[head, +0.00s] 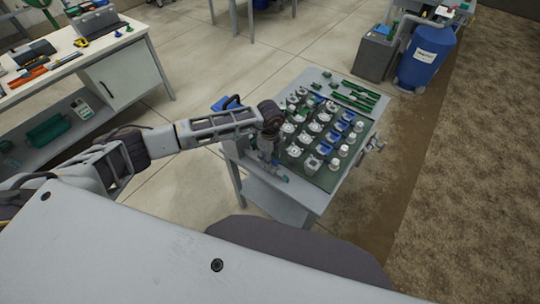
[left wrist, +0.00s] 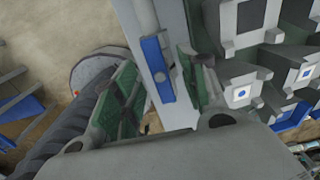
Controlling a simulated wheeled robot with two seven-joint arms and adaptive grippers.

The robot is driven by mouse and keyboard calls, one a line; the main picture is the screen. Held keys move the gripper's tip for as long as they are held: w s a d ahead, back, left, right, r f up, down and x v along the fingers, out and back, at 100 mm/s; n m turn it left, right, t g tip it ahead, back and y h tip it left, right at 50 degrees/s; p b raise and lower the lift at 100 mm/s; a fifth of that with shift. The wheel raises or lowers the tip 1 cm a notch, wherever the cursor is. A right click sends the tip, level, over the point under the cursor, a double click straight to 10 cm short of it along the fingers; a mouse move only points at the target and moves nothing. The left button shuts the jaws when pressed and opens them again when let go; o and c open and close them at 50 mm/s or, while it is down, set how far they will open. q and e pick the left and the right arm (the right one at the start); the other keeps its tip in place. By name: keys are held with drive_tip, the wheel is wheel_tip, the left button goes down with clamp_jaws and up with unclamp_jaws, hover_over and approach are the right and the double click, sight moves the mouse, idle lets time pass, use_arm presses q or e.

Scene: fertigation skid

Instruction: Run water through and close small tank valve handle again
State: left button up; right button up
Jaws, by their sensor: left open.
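My left gripper (head: 271,152) points down over the near left edge of a grey table (head: 300,198). In the left wrist view its two green-padded fingers (left wrist: 155,78) are apart. A narrow blue piece (left wrist: 158,67) lies on the pale strip seen between them; I cannot tell whether either finger touches it. In the head view a small blue-green piece (head: 281,178) lies below the gripper. A blue tank (head: 427,58) with a white label and a grey box-shaped tank (head: 376,53) stand at the far right. I cannot make out a small tank valve handle. My right gripper is out of view.
A dark green mat (head: 325,181) on the table carries rows of white, grey and blue fittings, with green pieces behind. A metal fitting (head: 375,146) juts from the table's right side. A workbench (head: 125,38) stands at left. Concrete floor lies open between.

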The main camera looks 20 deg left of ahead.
use_arm(q)
drive_tip(key=shift+f+b, duration=0.75)
drive_tip(key=shift+f, duration=0.5)
drive_tip(key=shift+c, duration=0.3)
clamp_jaws()
